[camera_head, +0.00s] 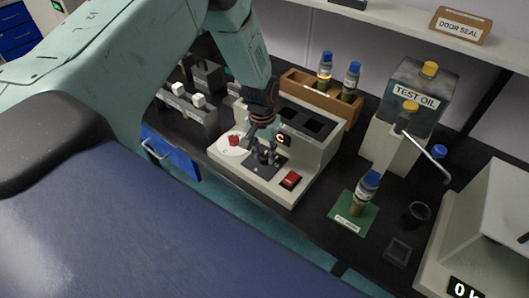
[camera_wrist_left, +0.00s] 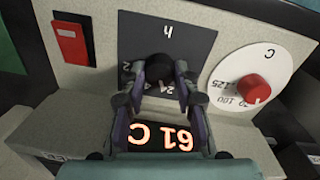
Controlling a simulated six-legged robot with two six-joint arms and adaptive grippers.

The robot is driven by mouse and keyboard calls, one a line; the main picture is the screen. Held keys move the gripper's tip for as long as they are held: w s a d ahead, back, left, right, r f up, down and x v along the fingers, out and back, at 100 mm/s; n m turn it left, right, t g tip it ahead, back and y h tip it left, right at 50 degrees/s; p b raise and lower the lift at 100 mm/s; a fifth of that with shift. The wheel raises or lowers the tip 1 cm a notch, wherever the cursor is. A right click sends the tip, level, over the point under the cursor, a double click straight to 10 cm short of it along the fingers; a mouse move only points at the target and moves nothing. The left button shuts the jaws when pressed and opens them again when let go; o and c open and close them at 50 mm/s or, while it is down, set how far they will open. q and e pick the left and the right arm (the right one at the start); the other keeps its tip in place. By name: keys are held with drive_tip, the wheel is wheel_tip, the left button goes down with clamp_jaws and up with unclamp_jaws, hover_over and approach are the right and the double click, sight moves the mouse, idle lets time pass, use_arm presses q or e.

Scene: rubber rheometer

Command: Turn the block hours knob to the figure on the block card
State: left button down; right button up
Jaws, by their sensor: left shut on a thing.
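The block unit (camera_head: 315,150) is a cream box on the bench. In the left wrist view a black knob (camera_wrist_left: 160,66) sits on a dark plate (camera_wrist_left: 195,42) marked "h", upside down. My left gripper (camera_wrist_left: 163,84) is shut on this knob, its fingers on either side. The fingers hide most of the scale, so the setting cannot be read. In the head view the left gripper (camera_head: 266,155) reaches down onto the same plate. No readable block card shows. My right gripper is not in view.
A red knob (camera_wrist_left: 254,88) on a white "C" dial is close beside the gripper. A red switch (camera_wrist_left: 72,44) is on the other side. A glowing display (camera_wrist_left: 160,137) shows upside down. A wooden rack (camera_head: 300,84) with bottles, a test oil tank (camera_head: 410,95) and a bottle on a green mat (camera_head: 340,222) stand around.

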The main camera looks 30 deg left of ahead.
sight(262, 155)
use_arm(q)
drive_tip(key=c, duration=1)
unclamp_jaws()
drive_tip(key=shift+s, duration=0.2)
drive_tip(key=shift+w, duration=0.1)
drive_tip(key=shift+w+r, duration=0.1)
wheel_tip(262, 155, up, 12)
drive_tip(key=shift+a, duration=0.25)
